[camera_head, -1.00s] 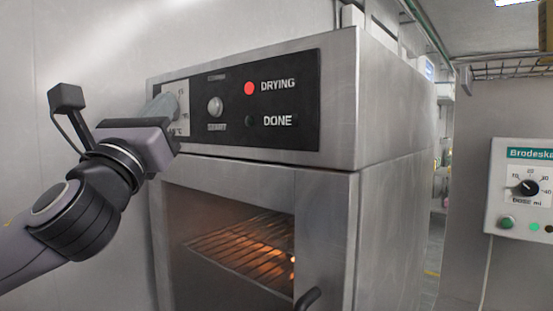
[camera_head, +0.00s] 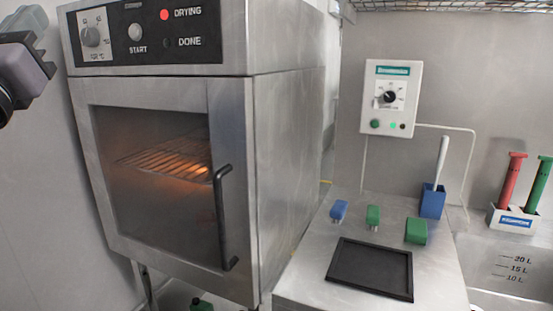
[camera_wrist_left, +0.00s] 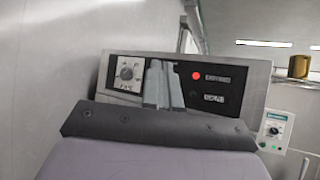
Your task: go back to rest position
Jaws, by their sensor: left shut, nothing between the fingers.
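My left gripper (camera_head: 24,22) is at the upper left of the head view, left of the oven's control panel and apart from it. In the left wrist view its two grey fingers (camera_wrist_left: 162,84) are together with nothing between them, in front of the panel. The steel oven (camera_head: 288,130) has a temperature dial (camera_head: 91,36), a start button (camera_head: 135,32) and a red DRYING light (camera_head: 164,14) that is lit. The DONE light (camera_head: 168,42) is dark. The oven door (camera_head: 228,110) is shut, with an orange glow on the rack inside. My right gripper is not in view.
Right of the oven, a steel table (camera_head: 312,277) carries a black tray (camera_head: 336,289), small blue and green items and a blue holder (camera_head: 432,201). A dial box (camera_head: 388,125) hangs on the wall. Red and green tools stand by a sink at far right.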

